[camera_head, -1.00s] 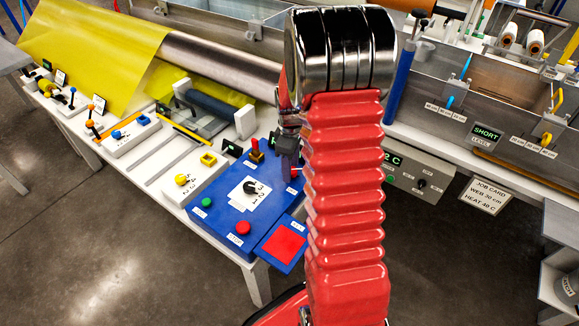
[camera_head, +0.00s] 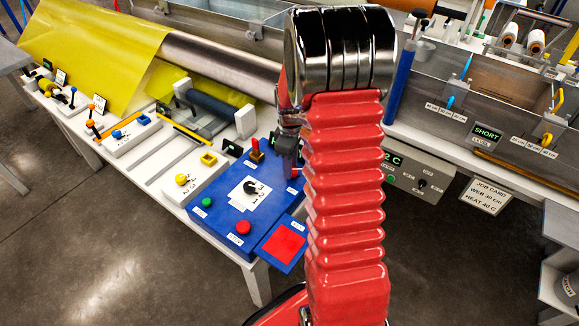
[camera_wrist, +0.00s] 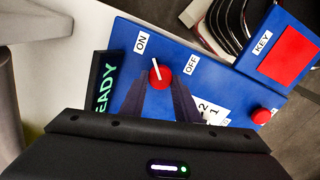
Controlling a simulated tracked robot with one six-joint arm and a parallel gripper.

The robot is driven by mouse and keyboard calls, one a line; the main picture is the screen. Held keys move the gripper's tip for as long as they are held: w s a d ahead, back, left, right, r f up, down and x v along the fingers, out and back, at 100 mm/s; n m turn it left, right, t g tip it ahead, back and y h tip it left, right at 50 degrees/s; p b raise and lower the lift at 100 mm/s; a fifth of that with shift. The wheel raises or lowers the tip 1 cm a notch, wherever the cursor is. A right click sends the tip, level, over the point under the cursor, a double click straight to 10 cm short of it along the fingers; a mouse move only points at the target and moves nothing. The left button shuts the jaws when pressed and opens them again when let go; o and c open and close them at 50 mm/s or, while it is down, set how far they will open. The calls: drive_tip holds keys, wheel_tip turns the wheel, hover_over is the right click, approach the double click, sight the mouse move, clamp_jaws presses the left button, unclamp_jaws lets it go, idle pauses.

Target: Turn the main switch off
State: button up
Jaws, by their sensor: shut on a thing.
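The main switch is a red round knob with a white pointer line, seen in the wrist view (camera_wrist: 160,76) on the blue panel (camera_wrist: 125,32). The pointer is directed much nearer the ON label (camera_wrist: 141,42) than the OFF label (camera_wrist: 191,64). My gripper (camera_wrist: 162,82) has its two dark fingers on either side of the knob, shut on it. In the head view my gripper (camera_head: 286,158) is low over the right side of the panel, and only a bit of red shows beside it; my arm hides much of that area.
A numbered dial (camera_head: 250,188), a green button (camera_head: 207,202) and a red button (camera_head: 243,228) share the panel. A red-handled lever (camera_head: 255,145) stands close left of my gripper. A red square pad (camera_head: 284,243) adjoins the panel's front. The READY display (camera_wrist: 104,85) is beside the knob.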

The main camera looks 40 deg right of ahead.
drive_tip(key=shift+s+f+m, duration=0.1)
drive_tip(key=shift+m, duration=0.3)
drive_tip(key=m, duration=0.8)
drive_tip(key=shift+s+d+f+m, duration=0.1)
drive_tip(key=shift+s+m, duration=0.05)
drive_tip(key=shift+m, duration=0.15)
drive_tip(key=m, duration=0.4)
drive_tip(key=shift+m, duration=0.3)
drive_tip(key=shift+s+m, duration=0.1)
drive_tip(key=shift+m, duration=1.9)
drive_tip(key=o, duration=0.8)
drive_tip(key=shift+d, duration=0.1)
drive_tip(key=shift+c, duration=0.2)
drive_tip(key=o, duration=0.3)
